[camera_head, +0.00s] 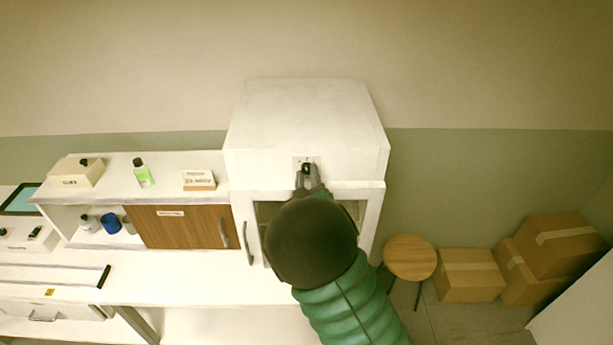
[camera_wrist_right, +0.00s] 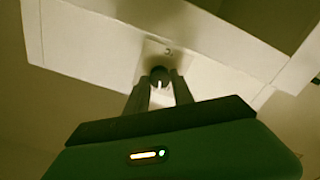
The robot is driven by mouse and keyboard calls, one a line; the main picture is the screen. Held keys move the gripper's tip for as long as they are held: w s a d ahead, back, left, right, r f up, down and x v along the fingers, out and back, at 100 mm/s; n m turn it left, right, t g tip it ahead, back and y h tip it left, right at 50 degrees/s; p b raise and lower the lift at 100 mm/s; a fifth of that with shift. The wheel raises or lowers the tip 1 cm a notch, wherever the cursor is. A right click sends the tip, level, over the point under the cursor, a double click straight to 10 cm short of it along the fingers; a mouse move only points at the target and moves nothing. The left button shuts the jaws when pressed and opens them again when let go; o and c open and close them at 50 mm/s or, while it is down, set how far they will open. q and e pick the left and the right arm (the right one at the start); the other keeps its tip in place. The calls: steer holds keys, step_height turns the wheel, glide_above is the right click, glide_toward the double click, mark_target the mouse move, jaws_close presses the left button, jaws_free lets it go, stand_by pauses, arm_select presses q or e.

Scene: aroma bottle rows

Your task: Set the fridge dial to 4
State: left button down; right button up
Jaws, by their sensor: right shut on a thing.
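The white fridge (camera_head: 305,115) stands at the back middle, with a glass-fronted door below its top panel. Its dial (camera_wrist_right: 159,76) is a small dark round knob with a pale pointer mark, set on a light plate on the front panel. My right gripper (camera_head: 308,170) reaches up to that panel and is shut on the dial; it also shows in the right wrist view (camera_wrist_right: 160,85), with a finger on each side of the knob. The numbers around the dial are too small to read. My left gripper is not in view.
A white counter (camera_head: 180,290) runs left of the fridge. A shelf top there holds a green bottle (camera_head: 143,174), a small sign (camera_head: 199,180) and a box with a black knob (camera_head: 77,172). A stool (camera_head: 410,257) and cardboard boxes (camera_head: 470,275) stand at right.

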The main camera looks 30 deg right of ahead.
steer(key=shift+s+d+f, duration=0.1)
steer(key=shift+d+f, duration=0.1)
steer(key=shift+d, duration=0.25)
jaws_close()
steer(key=shift+w+a, duration=0.25)
steer(key=shift+a, duration=0.2)
steer(key=shift+s+d, duration=0.1)
steer(key=shift+d, duration=0.1)
steer(key=shift+f+m+b, duration=0.1)
steer(key=shift+m+b, duration=0.3)
steer(key=shift+b, duration=0.1)
steer(key=shift+m+b, duration=0.5)
steer(key=shift+b, duration=0.15)
steer(key=m+b, duration=1.4)
steer(key=b, duration=0.3)
steer(key=shift+a, duration=0.2)
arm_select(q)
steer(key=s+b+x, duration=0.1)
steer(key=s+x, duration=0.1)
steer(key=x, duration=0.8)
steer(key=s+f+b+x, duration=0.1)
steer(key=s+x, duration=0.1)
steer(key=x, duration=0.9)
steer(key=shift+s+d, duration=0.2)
arm_select(e)
steer(key=shift+m, duration=1.2)
